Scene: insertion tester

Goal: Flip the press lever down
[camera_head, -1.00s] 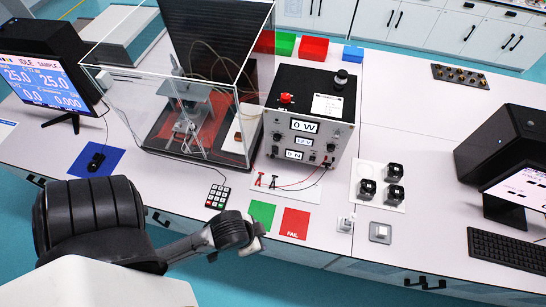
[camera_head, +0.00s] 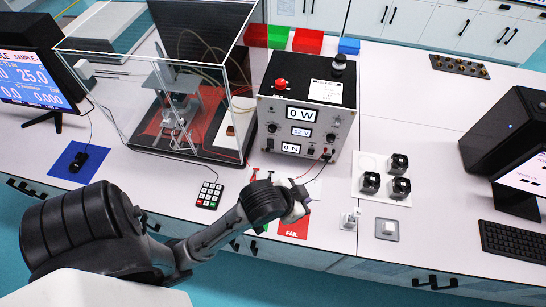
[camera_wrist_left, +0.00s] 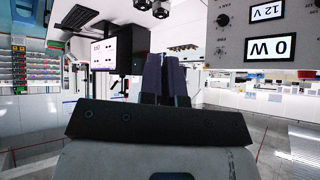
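A small grey press (camera_head: 178,108) stands inside the clear enclosure (camera_head: 243,130) at the left of the bench. A thin light rod sticks up at its top, but I cannot tell for sure whether it is the press lever. My left gripper (camera_head: 302,203) is outside the enclosure, to its right and nearer the front edge, above the red FAIL mat. In the left wrist view its two dark fingers (camera_wrist_left: 166,78) stand side by side with no clear gap and hold nothing. My right gripper is not in view.
A power supply box (camera_head: 305,110) stands right of the enclosure, behind my left gripper. A keypad (camera_head: 209,195) and a mouse on a blue mat (camera_head: 70,168) lie in front. Black modules (camera_head: 385,180) sit on a white plate to the right.

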